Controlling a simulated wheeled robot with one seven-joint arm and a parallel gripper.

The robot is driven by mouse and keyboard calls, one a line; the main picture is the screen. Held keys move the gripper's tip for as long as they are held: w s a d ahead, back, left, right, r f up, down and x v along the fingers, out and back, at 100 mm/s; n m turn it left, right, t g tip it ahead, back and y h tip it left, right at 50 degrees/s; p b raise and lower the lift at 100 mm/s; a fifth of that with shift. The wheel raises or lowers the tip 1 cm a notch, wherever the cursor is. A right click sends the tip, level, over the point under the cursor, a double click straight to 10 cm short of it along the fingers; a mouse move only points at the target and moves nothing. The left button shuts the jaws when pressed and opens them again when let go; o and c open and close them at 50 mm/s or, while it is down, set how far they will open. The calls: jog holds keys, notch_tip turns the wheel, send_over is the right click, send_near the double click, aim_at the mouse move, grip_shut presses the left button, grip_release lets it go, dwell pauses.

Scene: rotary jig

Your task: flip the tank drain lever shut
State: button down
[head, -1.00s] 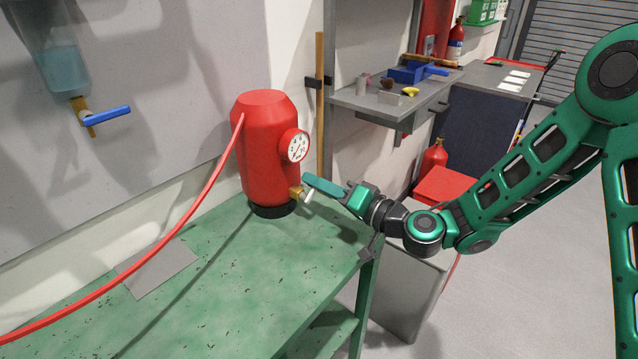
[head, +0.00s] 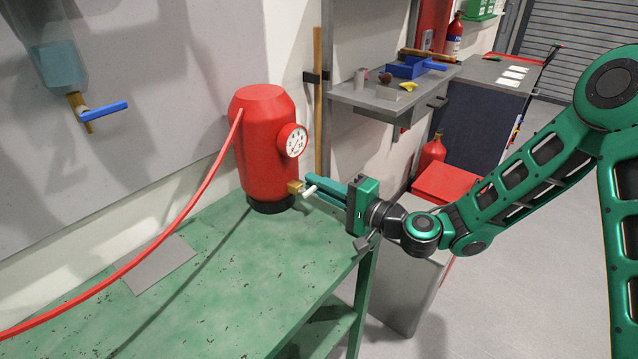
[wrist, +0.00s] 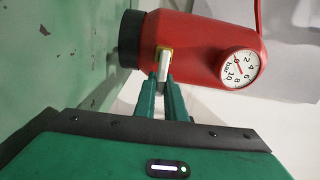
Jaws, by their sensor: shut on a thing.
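The red tank (head: 266,150) stands upright on the green bench, with a white dial gauge (head: 293,140) on its side. Low on the tank is a brass drain valve (head: 294,187) with a small white lever (head: 310,192). My gripper (head: 312,186) reaches in from the right with its fingers at the lever. In the wrist view the tank (wrist: 195,45) lies sideways in the picture, and the white lever (wrist: 164,66) shows between the tips of my gripper (wrist: 163,80), which is shut on it. The finger tips partly hide the lever.
The green bench (head: 215,265) is mostly clear; a grey plate (head: 160,265) lies on it. A red hose (head: 185,215) runs from the tank to the lower left. A blue-handled valve (head: 103,111) hangs on the left wall. A grey shelf (head: 385,100) with tools is behind.

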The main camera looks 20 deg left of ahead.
jog(key=shift+w+f, duration=0.1)
jog(key=shift+f, duration=0.1)
dwell(0.4)
jog(key=c, duration=1.8)
grip_release()
jog(key=v, duration=1)
jog(key=shift+d, duration=0.3)
jog(key=shift+s+f, duration=0.1)
jog(key=shift+s, duration=0.1)
